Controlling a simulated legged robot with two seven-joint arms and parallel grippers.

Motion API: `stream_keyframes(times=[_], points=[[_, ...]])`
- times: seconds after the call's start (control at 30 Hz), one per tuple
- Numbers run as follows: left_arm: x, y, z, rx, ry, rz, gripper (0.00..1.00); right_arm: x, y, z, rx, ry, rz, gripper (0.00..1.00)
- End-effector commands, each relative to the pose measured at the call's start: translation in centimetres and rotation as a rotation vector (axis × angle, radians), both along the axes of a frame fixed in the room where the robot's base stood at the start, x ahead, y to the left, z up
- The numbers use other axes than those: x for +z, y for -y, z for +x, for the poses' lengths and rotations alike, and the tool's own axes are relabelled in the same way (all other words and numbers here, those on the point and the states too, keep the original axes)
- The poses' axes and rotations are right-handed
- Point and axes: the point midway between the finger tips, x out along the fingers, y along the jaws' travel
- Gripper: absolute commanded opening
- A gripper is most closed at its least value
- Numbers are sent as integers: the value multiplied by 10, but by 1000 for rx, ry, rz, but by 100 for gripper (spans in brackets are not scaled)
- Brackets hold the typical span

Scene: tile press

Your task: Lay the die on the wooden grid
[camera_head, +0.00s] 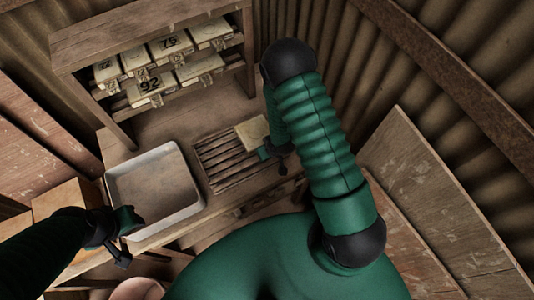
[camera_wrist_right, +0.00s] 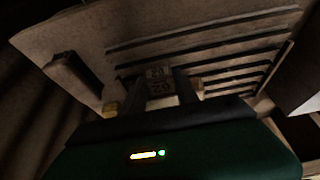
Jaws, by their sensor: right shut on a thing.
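The die, a pale flat block (camera_head: 253,132), is at the right end of the wooden grid (camera_head: 213,165), a rack of parallel brown slats on the bench. My right gripper (camera_head: 268,148) is shut on the die from its near side. In the right wrist view, the part of the die between my fingers (camera_wrist_right: 158,85) shows dark markings, and the grid's slats (camera_wrist_right: 225,55) lie behind it. I cannot tell whether the die touches the slats. My left gripper (camera_head: 120,250) is beside the tray's near left corner; its finger gap is unclear.
A pale shallow tray (camera_head: 196,178) stands left of the grid and looks empty. A wooden shelf (camera_head: 135,38) behind holds several pale numbered dies (camera_head: 150,87). Bare bench (camera_head: 165,125) lies between shelf and grid. Wooden boards (camera_head: 430,190) lean at the right.

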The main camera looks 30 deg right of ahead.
Motion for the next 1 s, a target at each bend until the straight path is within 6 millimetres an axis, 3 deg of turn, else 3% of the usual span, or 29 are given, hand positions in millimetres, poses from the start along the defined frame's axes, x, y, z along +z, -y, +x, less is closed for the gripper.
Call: stream_keyframes(times=[0.2, 0.4, 0.43, 0.6, 0.87, 1.0], points=[[11, 0, 0, 0, 0, 0, 36, -31, -1, 1, 1, -1, 0, 0], [10, 0, 0, 0, 0, 0, 36, -35, -2, 1, 0, 0, -1, 0], [10, 0, 0, 0, 0, 0, 36, -36, -2, 0, 0, -3, -1, 37], [10, 0, 0, 0, 0, 0, 36, -35, -1, -1, 0, -2, 0, 58], [10, 0, 0, 0, 0, 0, 36, -35, -1, 0, -1, -2, 0, 58], [7, 0, 0, 0, 0, 0, 36, -25, -1, -3, -1, -1, 0, 58]])
